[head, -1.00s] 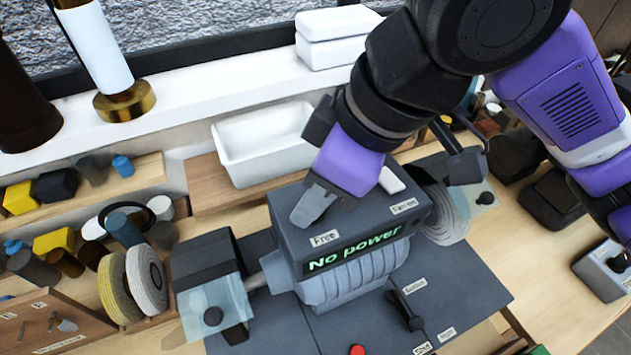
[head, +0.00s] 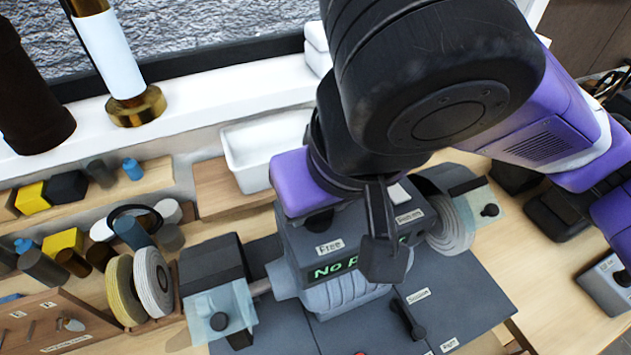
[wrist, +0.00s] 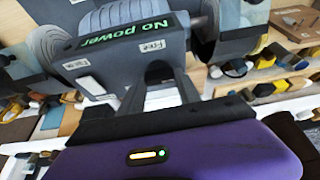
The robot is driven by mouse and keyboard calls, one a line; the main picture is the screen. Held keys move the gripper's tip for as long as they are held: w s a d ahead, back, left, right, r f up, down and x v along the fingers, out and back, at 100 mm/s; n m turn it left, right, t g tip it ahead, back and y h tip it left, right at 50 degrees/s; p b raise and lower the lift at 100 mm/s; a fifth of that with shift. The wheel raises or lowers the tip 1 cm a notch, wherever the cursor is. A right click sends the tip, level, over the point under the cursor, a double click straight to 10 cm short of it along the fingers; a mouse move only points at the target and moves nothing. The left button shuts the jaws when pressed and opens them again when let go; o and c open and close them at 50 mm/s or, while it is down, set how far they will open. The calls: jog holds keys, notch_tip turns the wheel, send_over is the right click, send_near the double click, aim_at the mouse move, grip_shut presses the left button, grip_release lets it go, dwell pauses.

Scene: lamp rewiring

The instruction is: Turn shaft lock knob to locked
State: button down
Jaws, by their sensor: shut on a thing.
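The grey machine (head: 345,297) stands on a dark base plate and carries a green "No power" display. On its top are a "Free" label (head: 329,248) and a second label (head: 409,216) further right. My gripper (wrist: 160,72) is at the machine's top, beside the "Free" label in the wrist view. It is shut on the shaft lock knob between its two dark fingers. The knob is mostly hidden by the fingers, so I cannot read its exact angle. In the head view one finger hangs in front of the display and hides part of it.
Grey and yellow wheels (head: 152,281) stand left of the machine. Clear guards (head: 216,308) flank it. A black lever (head: 408,318) lies on the base plate in front. A white tray (head: 262,143) stands behind. Free bench shows at the right.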

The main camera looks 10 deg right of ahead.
jog(key=shift+m, duration=0.3)
jog(key=c, duration=0.8)
grip_release()
jog(key=shift+c, duration=0.2)
jog(key=shift+r, duration=0.1)
jog(key=v, duration=0.7)
jog(key=shift+s+r+b, duration=0.25)
jog(key=shift+r+b, duration=0.05)
jog(key=shift+b, duration=0.05)
